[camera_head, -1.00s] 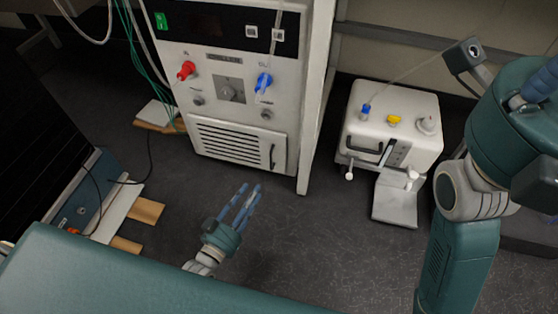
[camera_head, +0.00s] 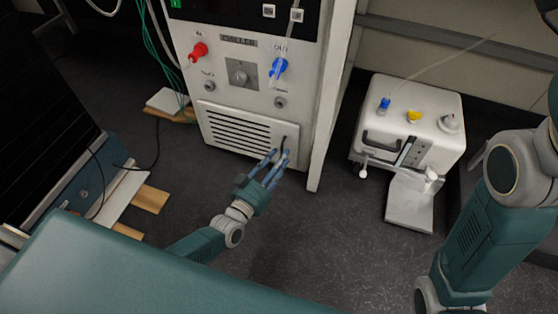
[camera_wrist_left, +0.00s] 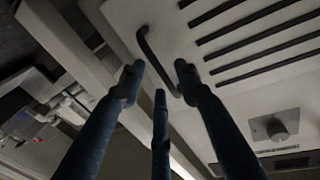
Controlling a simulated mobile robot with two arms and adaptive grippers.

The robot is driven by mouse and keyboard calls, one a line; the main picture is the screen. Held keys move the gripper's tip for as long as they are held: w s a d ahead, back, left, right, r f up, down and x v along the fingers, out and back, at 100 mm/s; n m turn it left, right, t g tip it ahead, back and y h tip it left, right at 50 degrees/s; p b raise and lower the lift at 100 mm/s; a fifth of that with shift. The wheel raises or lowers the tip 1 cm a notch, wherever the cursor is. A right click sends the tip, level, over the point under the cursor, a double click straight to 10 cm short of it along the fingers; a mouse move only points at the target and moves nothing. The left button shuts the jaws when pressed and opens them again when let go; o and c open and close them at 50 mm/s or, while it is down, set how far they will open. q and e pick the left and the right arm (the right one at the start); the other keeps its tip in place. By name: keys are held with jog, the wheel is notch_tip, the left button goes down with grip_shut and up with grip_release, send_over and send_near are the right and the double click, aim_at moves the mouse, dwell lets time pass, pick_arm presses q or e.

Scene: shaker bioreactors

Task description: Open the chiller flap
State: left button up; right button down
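The chiller (camera_head: 255,85) is a white cabinet with a control panel above a slatted flap (camera_head: 238,132). The flap lies flush in the front and has a dark bar handle (camera_head: 284,143) near its right edge. My left gripper (camera_head: 275,159) is just in front of the handle, with its blue fingers pointing at it. In the left wrist view, the spread fingers (camera_wrist_left: 158,76) are around the line of the handle (camera_wrist_left: 148,50), which shows between them; I cannot tell whether they touch it. The flap's slots (camera_wrist_left: 250,35) fill the upper right there. My right arm shows at right, its gripper out of view.
A red knob (camera_head: 198,52) and a blue knob (camera_head: 278,68) stick out above the flap. A white pump-like box (camera_head: 425,100) stands right of the chiller. Wooden pieces (camera_head: 150,199) lie at left. The floor before the chiller is mostly clear.

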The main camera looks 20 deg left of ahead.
pick_arm(q)
grip_shut()
jog(key=shift+s, duration=0.1)
